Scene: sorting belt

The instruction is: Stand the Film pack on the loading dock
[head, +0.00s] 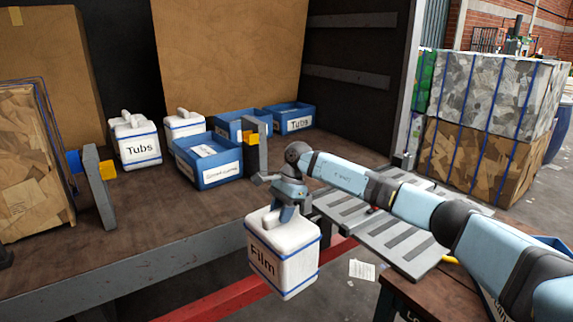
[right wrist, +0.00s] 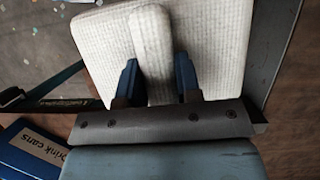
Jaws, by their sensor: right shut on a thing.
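The Film pack (head: 283,258) is a white pack with blue bands and the word "Film" on its front. My right gripper (head: 287,210) is shut on the handle at its top. The pack hangs slightly tilted in front of the edge of the loading dock (head: 150,262), with the red rail behind and below it. In the right wrist view the pack (right wrist: 100,50) shows from above, its ridge-like handle (right wrist: 152,50) between the two blue fingers (right wrist: 158,80). The left gripper is not in view.
On the dock stand a white Tubs pack (head: 136,143), another white pack (head: 184,124) and several blue bins (head: 208,172). A cardboard bale (head: 30,165) stands at left. Grey ramp plates (head: 405,230) lie at right. The dock's front middle is bare.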

